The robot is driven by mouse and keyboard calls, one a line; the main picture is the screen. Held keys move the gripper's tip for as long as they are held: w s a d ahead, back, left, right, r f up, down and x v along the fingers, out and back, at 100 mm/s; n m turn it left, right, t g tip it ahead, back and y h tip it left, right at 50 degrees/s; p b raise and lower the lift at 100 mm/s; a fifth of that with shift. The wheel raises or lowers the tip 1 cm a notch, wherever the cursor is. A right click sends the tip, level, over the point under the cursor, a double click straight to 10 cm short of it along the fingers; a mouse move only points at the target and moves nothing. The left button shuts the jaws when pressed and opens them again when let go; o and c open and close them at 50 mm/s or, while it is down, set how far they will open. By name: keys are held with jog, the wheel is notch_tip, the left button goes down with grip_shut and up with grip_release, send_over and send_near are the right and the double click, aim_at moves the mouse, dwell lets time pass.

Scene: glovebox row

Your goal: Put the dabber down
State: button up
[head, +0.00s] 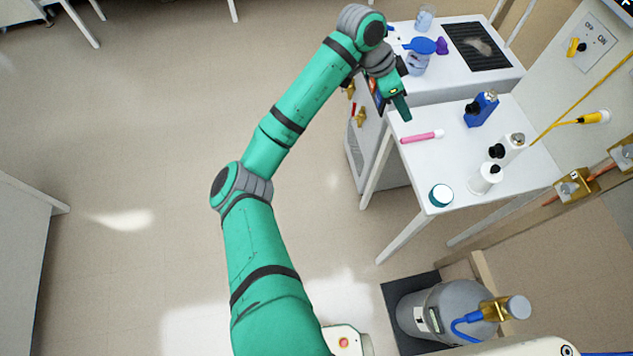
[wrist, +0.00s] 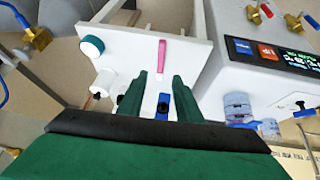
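A slim pink stick with a pale end, which I take to be the dabber (head: 421,137), lies on the white table (head: 440,170) near its left edge. In the wrist view the pink stick (wrist: 162,55) lies on the tabletop beyond my fingertips, apart from them. My gripper (head: 401,104) is above the table's back left corner. In the wrist view the two green fingers of my gripper (wrist: 160,76) stand apart with nothing held between them. A blue device (wrist: 163,104) shows through the gap, farther off on the table.
The table also holds the blue device (head: 481,108), white bottles (head: 484,179) and a teal-lidded jar (head: 441,194). Behind is a white unit with a blue-lidded container (head: 418,58), a purple object (head: 442,46) and a black mat (head: 477,46). A gas cylinder (head: 445,310) stands in front. Floor at left is clear.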

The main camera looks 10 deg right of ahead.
jog(key=s+d+f+n+t+h, duration=0.1)
jog(key=d+f+n+t+h, duration=0.1)
jog(key=n, duration=0.1)
jog(key=s+d+f+n+t+h, duration=0.1)
jog(key=d+f+n+t+h, duration=0.1)
jog(key=d+n+t, duration=0.1)
jog(key=s+d+f+n+t+h, duration=0.2)
jog(key=f+n+t, duration=0.1)
jog(key=n, duration=0.1)
jog(key=shift+d+f+h, duration=0.1)
jog(key=shift+d+h, duration=0.05)
jog(key=shift+h, duration=0.25)
jog(key=s+a+f+n+t+y, duration=0.35)
jog(key=s+a+f, duration=0.2)
jog(key=a, duration=0.35)
jog(key=s+a+f+n+t+y, duration=0.3)
jog(key=s+a+f+n+y, duration=0.15)
jog(key=s+a, duration=0.35)
jog(key=s+a+r+t+y, duration=0.1)
jog(key=s+a+r+y, duration=0.1)
jog(key=s+a, duration=0.7)
jog(key=s+a+r+y, duration=0.3)
jog(key=s+a+r, duration=0.1)
jog(key=s+a, duration=0.5)
jog(key=s, duration=0.2)
jog(key=shift+s+a+m+t, duration=0.2)
jog(key=shift+s+m+t, duration=0.1)
jog(key=shift+s+t, duration=0.1)
